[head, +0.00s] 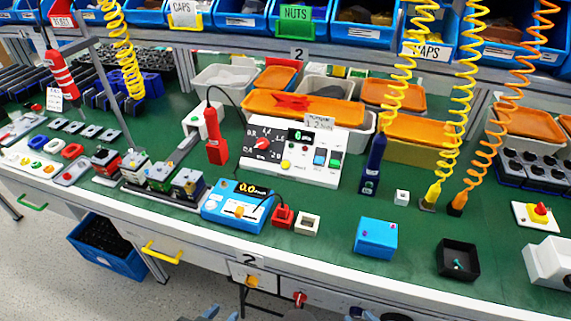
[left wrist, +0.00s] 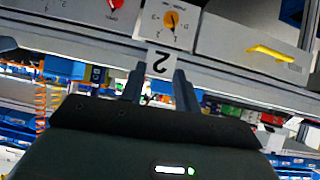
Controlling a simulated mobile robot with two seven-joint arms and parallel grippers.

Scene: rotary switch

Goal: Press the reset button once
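A white control box (head: 325,152) stands on the green bench in the head view. Its front carries a red rotary knob (head: 262,143), a yellow button (head: 285,164), a blue button (head: 319,157) and a green button (head: 335,162). The lettering is too small to tell which is the reset button. My left gripper (head: 221,313) shows only its tips at the bottom edge, in front of the bench. In the left wrist view its fingers (left wrist: 159,88) are apart with nothing between them. Grey-blue tips of my right gripper (head: 365,314) barely show at the bottom edge.
A blue meter (head: 238,206), red tool (head: 215,137), blue box (head: 376,237) and black tray (head: 457,260) sit around the control box. A red button on a yellow base (head: 540,212) is at right. Coiled yellow cords hang behind. Knobs (head: 252,281) line the bench front.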

